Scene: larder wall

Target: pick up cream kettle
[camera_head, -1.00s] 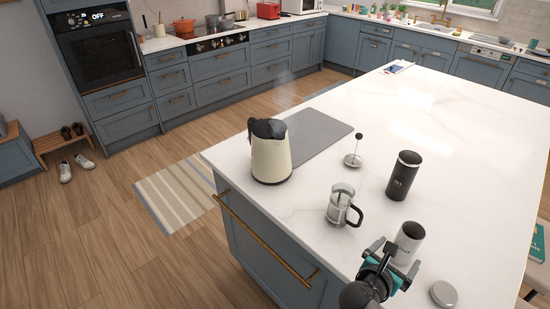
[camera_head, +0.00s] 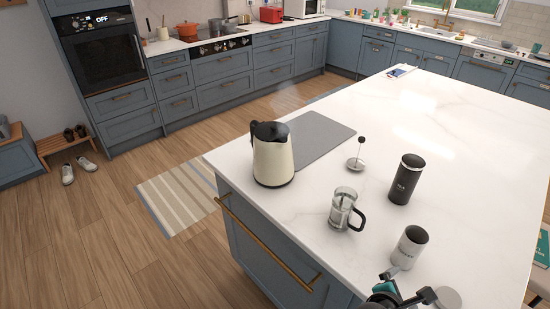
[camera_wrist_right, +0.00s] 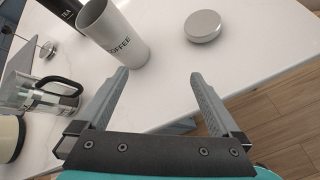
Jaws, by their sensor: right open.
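The cream kettle (camera_head: 272,160) stands upright near the left edge of the white island, with a dark lid and handle and faint steam above it. Part of it shows at the left edge of the right wrist view (camera_wrist_right: 10,136). My right gripper (camera_head: 408,289) is low at the island's front edge, well to the right of and nearer than the kettle. In the right wrist view its two fingers (camera_wrist_right: 158,80) are spread apart with nothing between them. My left gripper does not show.
A glass French press (camera_head: 342,208), a grey coffee canister (camera_head: 409,247) and a black tea canister (camera_head: 405,179) stand right of the kettle. A plunger lid (camera_head: 356,163) and a round silver lid (camera_wrist_right: 203,26) lie on the countertop. A grey mat (camera_head: 318,137) lies behind the kettle.

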